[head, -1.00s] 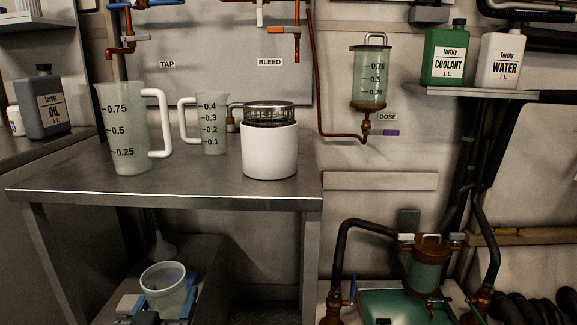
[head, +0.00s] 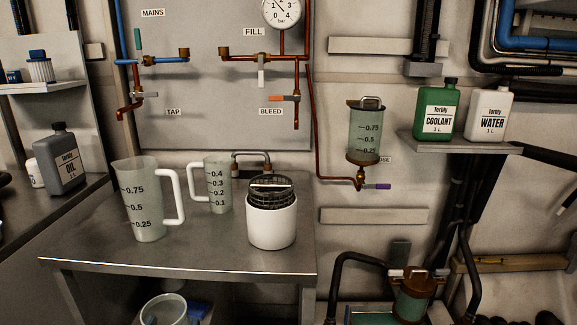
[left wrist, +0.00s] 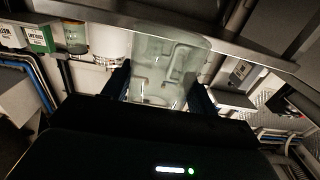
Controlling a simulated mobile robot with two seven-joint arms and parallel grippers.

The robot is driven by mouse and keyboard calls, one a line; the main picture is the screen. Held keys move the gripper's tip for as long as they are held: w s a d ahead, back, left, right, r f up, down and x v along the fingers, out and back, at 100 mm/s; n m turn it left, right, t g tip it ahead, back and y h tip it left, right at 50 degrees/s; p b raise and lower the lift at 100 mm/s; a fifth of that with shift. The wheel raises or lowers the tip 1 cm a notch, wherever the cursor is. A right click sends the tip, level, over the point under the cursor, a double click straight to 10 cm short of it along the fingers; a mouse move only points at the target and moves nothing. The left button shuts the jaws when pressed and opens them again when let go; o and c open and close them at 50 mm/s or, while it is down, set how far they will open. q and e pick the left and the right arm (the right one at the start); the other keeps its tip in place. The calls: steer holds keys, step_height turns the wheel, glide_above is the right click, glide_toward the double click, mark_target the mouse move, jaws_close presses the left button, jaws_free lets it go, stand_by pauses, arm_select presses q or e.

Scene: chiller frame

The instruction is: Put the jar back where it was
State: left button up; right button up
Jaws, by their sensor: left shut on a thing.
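A translucent, open-topped jar (head: 165,303) shows at the bottom edge of the head view, below the front edge of the steel bench. My left gripper (head: 168,318) is shut on it; only bits of its blue fingers show there, and the jar's lower part is cut off. In the left wrist view the jar (left wrist: 165,68) stands between the two dark fingers of my left gripper (left wrist: 160,96), one on each side. Its contents, if any, are hard to tell. My right gripper is out of view.
The steel bench (head: 180,258) holds a large jug (head: 146,205), a small jug (head: 216,185) and a white pot with a mesh basket (head: 271,225). Its front right corner is bare. A dosing vessel (head: 363,135) hangs on the wall. Coolant (head: 436,110) and water (head: 488,113) bottles stand on a shelf.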

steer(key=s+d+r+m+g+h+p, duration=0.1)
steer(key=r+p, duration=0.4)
steer(key=p, duration=1.1)
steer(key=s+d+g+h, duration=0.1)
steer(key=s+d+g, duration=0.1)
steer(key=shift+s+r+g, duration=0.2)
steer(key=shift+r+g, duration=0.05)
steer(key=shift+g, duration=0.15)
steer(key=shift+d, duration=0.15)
